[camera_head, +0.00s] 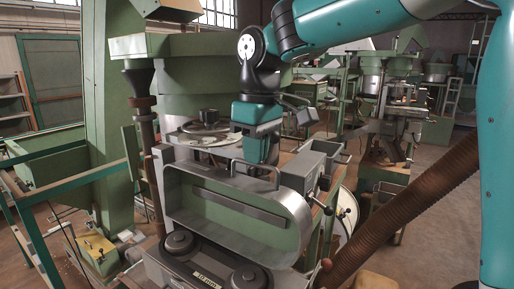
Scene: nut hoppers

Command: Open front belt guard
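The front belt guard (215,240) is a long, rounded grey-green cover in the lower middle. It stands tilted up, with its hollow inner side toward the camera. Two dark round pulleys (180,241) show uncovered below it. A bent bar handle (257,168) rises at the guard's upper edge. My gripper (262,166) points down from the teal wrist, right at this handle or just behind it. Its fingertips are small and partly hidden by the handle and guard, so I cannot tell whether they grip the handle.
A grey box (305,168) with levers stands close to the right of the guard. A green column (105,110) and pipe rise to the left. A brown ribbed hose (405,210) crosses at right. Green rails (70,180) stand at left. More machines fill the back.

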